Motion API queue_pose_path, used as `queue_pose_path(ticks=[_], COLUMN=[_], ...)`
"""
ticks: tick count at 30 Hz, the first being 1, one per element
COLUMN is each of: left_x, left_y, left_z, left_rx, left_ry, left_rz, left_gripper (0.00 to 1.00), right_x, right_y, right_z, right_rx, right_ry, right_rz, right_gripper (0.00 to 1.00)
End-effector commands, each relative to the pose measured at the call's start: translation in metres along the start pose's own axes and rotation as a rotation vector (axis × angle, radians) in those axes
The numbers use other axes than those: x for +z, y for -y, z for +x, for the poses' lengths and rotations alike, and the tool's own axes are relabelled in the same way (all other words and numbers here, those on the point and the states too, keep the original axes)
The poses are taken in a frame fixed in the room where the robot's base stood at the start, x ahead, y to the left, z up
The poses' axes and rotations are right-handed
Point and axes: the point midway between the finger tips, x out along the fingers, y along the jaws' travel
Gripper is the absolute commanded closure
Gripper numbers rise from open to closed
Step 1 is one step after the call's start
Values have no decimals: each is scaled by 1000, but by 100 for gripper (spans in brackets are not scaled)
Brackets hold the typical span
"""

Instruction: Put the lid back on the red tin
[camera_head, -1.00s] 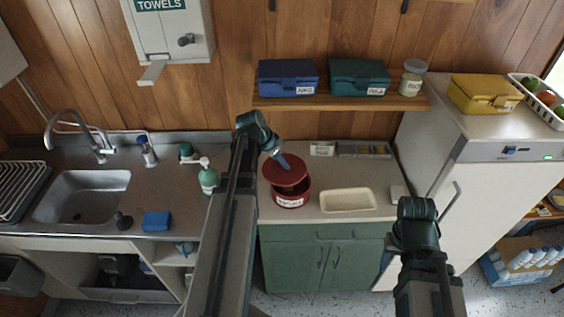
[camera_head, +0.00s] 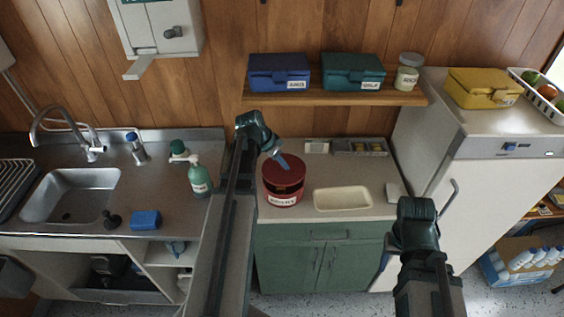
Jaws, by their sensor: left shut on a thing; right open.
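The red tin (camera_head: 284,199), with a white label on its front, stands on the counter above the green cupboard. The round dark red lid (camera_head: 287,174) is over the tin's mouth and looks level and lined up with it. I cannot tell whether it is fully seated. My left gripper (camera_head: 283,162) is shut on the lid at its upper side; the grip itself is small and partly hidden. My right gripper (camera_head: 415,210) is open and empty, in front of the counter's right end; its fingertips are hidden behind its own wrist.
A cream tray (camera_head: 343,208) lies right of the tin. A sectioned tray (camera_head: 360,147) and a small card (camera_head: 317,146) are behind. A green pump bottle (camera_head: 198,178) stands left of my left arm. A shelf (camera_head: 330,98) with boxes hangs above.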

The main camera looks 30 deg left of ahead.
Motion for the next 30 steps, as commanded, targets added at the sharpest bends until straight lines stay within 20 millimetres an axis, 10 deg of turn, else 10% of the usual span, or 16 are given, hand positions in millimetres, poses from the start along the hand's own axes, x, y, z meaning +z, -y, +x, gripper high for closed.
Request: queue_pose_path(ticks=[9,30], left_x=[14,15], left_y=[1,1], left_z=[28,30], left_rx=[0,0], left_ry=[0,0], left_rz=[0,0], left_gripper=[100,100], right_x=[-2,-2], right_y=[3,3], right_z=[32,34], right_rx=[0,0], right_ry=[0,0], right_rz=[2,2], right_gripper=[45,45])
